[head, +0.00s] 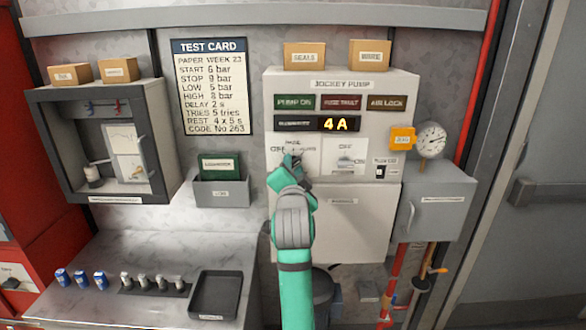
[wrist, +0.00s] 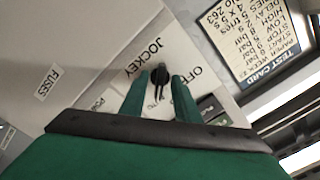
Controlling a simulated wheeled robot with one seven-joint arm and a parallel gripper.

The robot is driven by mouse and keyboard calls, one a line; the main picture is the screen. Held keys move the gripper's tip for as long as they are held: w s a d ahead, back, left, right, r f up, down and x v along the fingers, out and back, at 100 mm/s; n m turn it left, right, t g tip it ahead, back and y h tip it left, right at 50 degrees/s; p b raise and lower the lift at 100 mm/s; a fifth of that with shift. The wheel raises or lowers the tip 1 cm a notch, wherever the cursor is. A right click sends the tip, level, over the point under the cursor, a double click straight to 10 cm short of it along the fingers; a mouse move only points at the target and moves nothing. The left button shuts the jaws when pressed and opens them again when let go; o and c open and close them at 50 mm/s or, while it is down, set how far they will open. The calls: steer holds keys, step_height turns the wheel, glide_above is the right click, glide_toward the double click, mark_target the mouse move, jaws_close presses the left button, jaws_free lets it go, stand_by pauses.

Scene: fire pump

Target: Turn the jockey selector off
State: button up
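The jockey selector is a small black knob (wrist: 160,74) on the pale panel, next to lettering reading JOCKEY and OFF in the wrist view. My gripper (wrist: 162,82) has its two green fingers on either side of the knob, with narrow gaps that look like the fingers are not closed on it. Whether a fingertip touches it, I cannot tell. In the head view my gripper (head: 290,160) is at the left switch plate of the jockey pump panel (head: 284,88) and covers the knob. The knob's exact pointing direction is unclear.
A second switch plate (head: 345,157) sits just to the right. The display (head: 338,124) reads 4 A. A test card (head: 211,87) hangs left of the panel, above a holder (head: 222,192). A gauge (head: 430,140) and grey box (head: 437,205) stand on the right.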

jaws_close()
steer(key=shift+n, duration=0.3)
steer(key=n, duration=1.9)
steer(key=shift+d, duration=0.15)
steer(key=shift+f, duration=0.1)
stand_by(0.3)
